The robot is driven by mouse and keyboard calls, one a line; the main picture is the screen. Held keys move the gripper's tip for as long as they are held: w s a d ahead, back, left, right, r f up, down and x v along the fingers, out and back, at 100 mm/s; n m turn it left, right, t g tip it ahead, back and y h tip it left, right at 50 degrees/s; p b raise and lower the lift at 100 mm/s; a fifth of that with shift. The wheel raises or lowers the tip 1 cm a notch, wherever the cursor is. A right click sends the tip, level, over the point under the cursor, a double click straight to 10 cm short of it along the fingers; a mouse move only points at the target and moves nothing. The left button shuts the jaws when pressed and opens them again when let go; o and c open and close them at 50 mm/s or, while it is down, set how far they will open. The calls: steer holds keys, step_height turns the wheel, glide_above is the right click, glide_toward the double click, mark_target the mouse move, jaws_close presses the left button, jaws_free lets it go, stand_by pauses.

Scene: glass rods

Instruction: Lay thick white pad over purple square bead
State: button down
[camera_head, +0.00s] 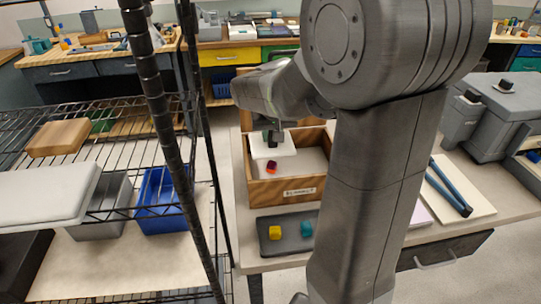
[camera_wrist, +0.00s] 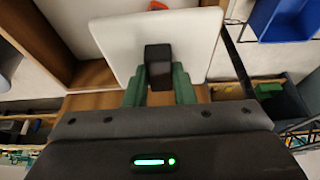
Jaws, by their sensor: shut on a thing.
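The white pad (camera_head: 285,147) is a flat square plate with a dark block-shaped grip on top. My gripper (camera_head: 272,137) is shut on that grip and holds the pad at the back of an open wooden box. In the wrist view, the green fingers of my gripper (camera_wrist: 159,85) clasp the dark block, and the pad (camera_wrist: 110,42) spreads out behind it. A small dark purple and red piece (camera_head: 271,166), apparently the purple bead with red by it, shows in the box just in front of the pad. In the wrist view only a red piece (camera_wrist: 157,5) shows past the pad's edge.
The wooden box (camera_head: 290,190) has raised walls and a label in front. A black wire rack (camera_head: 176,150) stands left.

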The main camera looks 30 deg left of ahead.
mark_target(273, 146)
steer(key=shift+f, duration=3.15)
steer(key=shift+f, duration=0.15)
steer(key=c, duration=1.2)
jaws_free()
steer(key=shift+r, duration=0.35)
steer(key=v, duration=1.1)
steer(key=shift+s+d+r, duration=0.15)
steer(key=shift+d+r, duration=0.05)
steer(key=shift+r, duration=0.05)
